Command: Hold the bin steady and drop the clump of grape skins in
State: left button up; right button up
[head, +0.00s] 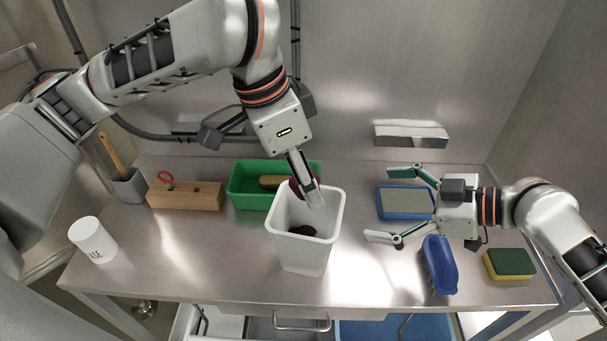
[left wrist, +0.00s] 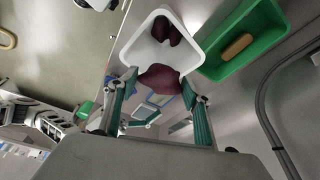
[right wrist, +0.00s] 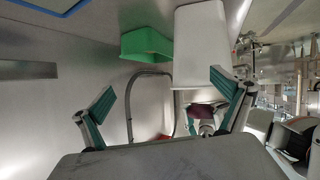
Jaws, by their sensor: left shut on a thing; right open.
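The white bin (head: 318,254) stands upright on the steel table near the middle; it also shows in the right wrist view (right wrist: 203,45). My left gripper (head: 307,191) points down at the bin's mouth, shut on a dark red clump of grape skins (left wrist: 160,78), partly hidden by a finger in the head view. More dark red skins (left wrist: 167,30) lie inside the bin, also seen in the head view (head: 302,230). My right gripper (head: 383,205) is open and empty to the right of the bin, fingers toward it and apart from it.
A green tray (head: 249,202) with a wooden-handled thing stands just behind the bin. A wooden block (head: 185,196) and a white cup (head: 93,240) are at left. A blue-framed pad (head: 405,202), blue brush (head: 439,265) and sponge (head: 509,264) lie around my right gripper.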

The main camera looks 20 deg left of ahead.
jog(key=s+a+f, duration=0.1)
jog(key=s+f, duration=0.1)
jog(key=s+a+f+g, duration=0.1)
jog(key=s+f, duration=0.1)
jog(key=s+a+f+g, duration=0.1)
jog(key=s+f, duration=0.1)
jog(key=s, duration=0.1)
jog(key=shift+a+f+h, duration=0.15)
jog(key=shift+f+h, duration=0.15)
jog(key=shift+f, duration=0.05)
jog(key=shift+s+a+f, duration=0.1)
jog(key=shift+a+f, duration=0.2)
jog(key=shift+a, duration=0.2)
jog(key=shift+x, duration=4.45)
jog(key=shift+c, duration=0.6)
jog(key=shift+c, duration=0.4)
jog(key=c, duration=1)
jog(key=shift+o, duration=0.2)
